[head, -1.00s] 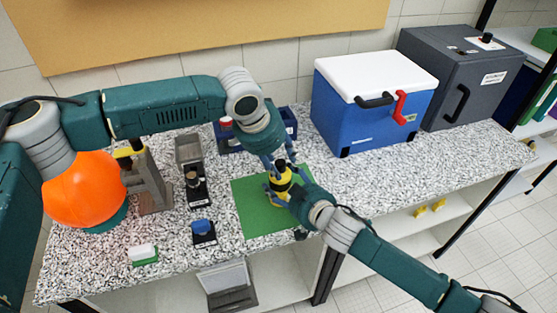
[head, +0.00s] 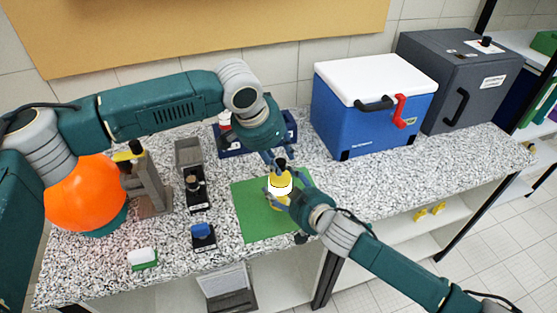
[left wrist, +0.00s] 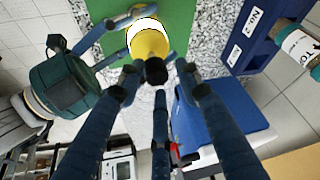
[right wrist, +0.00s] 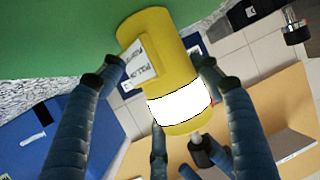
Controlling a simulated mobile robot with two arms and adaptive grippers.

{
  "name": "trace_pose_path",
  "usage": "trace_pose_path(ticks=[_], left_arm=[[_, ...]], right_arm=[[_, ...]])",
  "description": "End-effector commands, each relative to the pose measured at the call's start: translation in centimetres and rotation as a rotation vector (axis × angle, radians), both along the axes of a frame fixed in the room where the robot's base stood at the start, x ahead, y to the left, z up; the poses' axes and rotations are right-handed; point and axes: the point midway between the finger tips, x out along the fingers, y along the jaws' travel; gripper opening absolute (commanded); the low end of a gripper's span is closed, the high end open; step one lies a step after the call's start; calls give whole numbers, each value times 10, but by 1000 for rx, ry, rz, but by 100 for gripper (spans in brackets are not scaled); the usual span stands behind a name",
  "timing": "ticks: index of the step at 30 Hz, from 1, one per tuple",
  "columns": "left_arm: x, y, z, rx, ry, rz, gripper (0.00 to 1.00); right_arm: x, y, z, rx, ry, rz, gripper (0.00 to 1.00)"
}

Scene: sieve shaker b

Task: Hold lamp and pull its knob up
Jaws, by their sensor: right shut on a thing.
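The yellow lamp (head: 281,198) stands on the green mat, its middle band bright white. My right gripper (right wrist: 157,66) is shut on the lamp's body, with fingers on both sides. A label shows on the body in the right wrist view. The black knob (right wrist: 203,150) is at the lamp's top, with a grey stem visible between it and the body. It also shows in the left wrist view (left wrist: 156,72). My left gripper (left wrist: 158,80) is above the lamp, its fingers spread apart around the knob. Contact with the knob cannot be told.
The green mat (head: 250,225) lies on the speckled counter. A blue cooler box (head: 350,125) and a grey machine (head: 440,80) stand at the right. A blue bin (head: 230,146) is behind the lamp. Small devices and an orange globe (head: 85,190) stand at the left.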

Motion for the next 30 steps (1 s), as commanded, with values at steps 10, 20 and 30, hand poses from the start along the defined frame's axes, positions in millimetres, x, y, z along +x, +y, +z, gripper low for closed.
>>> trace_pose_path(ticks=[10, 20, 30], left_arm=[[-2, 0, 1, 1, 3, -1, 41], [-17, 14, 53, -2, 0, -1, 41], [-33, 29, 104, 0, -1, 1, 41]], right_arm=[[-2, 0, -4, -1, 8, 0, 24], [-1, 0, -3, -2, 7, -2, 24], [-1, 0, -3, -2, 6, -2, 24]])
